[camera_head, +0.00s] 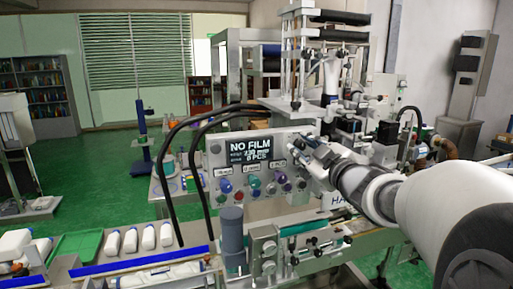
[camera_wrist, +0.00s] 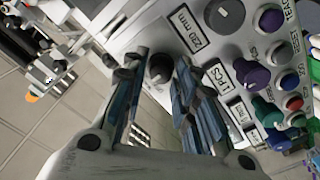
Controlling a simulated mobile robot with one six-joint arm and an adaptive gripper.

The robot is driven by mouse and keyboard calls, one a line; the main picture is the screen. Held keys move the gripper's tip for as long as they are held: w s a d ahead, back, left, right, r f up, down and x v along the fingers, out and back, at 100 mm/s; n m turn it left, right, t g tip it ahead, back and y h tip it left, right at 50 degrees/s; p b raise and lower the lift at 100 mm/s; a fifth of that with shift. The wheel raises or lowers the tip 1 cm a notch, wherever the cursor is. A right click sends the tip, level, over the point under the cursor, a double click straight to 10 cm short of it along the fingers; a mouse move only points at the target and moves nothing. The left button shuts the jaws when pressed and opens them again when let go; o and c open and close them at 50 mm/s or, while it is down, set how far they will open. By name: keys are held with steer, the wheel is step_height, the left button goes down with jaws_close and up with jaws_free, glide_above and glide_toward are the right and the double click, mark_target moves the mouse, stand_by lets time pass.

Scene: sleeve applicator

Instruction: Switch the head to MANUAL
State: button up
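The control panel (camera_head: 290,146) of the machine head stands mid-picture in the head view, with a dark display (camera_head: 250,150) reading "NO FILM". My gripper (camera_head: 313,150) is at the panel's right side, and its fingertips are small there. In the wrist view my gripper (camera_wrist: 158,66) is open, with its two bluish fingers apart. A dark round knob (camera_wrist: 160,69) shows between the fingertips on the panel's edge area. I cannot tell whether a finger touches it. No MANUAL marking is readable.
In the wrist view a larger grey knob (camera_wrist: 225,14), a purple knob (camera_wrist: 252,74), a green knob (camera_wrist: 265,111) and a red button (camera_wrist: 293,103) crowd the panel right of the fingers.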

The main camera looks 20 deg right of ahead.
steer(key=shift+o, duration=1.2)
steer(key=s, duration=0.7)
steer(key=shift+s, duration=0.25)
steer(key=shift+d, duration=0.1)
